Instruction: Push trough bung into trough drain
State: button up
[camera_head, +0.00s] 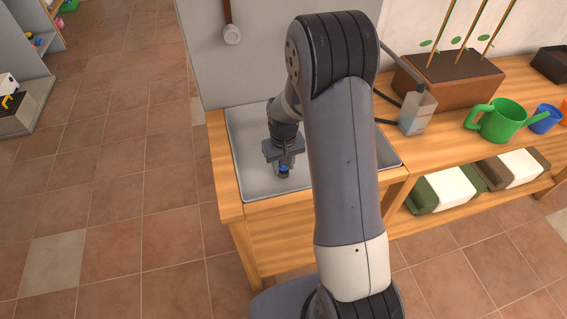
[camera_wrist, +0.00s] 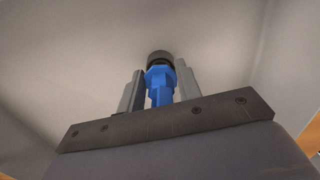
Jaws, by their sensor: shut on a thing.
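The bung is a blue stepped plug with a dark end; it shows in the wrist view (camera_wrist: 160,78) between my gripper's two grey fingers (camera_wrist: 160,90). In the head view my gripper (camera_head: 284,168) points down inside the grey metal trough (camera_head: 252,181), and a small bit of the blue bung (camera_head: 284,168) shows at its tips. My gripper is shut on the bung. The bung's dark end points away from the fingers, close to the trough floor; I cannot tell if it touches. The drain is not visible in either view.
The trough is set in a wooden bench (camera_head: 228,188). A grey panel (camera_head: 270,60) rises behind it. To the right stand a spray bottle (camera_head: 416,112), a green watering can (camera_head: 497,121), a blue cup (camera_head: 545,118) and a brown planter (camera_head: 450,82). Tiled floor lies open at left.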

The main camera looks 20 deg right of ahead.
jog(key=shift+f, duration=0.25)
jog(key=shift+r, duration=0.2)
jog(key=shift+r+p, duration=0.45)
jog(key=shift+r, duration=0.25)
jog(key=shift+f+b, duration=0.2)
jog(key=shift+b, duration=0.15)
dwell(0.5)
jog(key=shift+f+b, duration=0.5)
jog(key=shift+f, duration=0.15)
jog(key=shift+r, duration=0.2)
jog(key=shift+r+p, duration=0.55)
jog(key=shift+r, duration=0.1)
dwell(0.6)
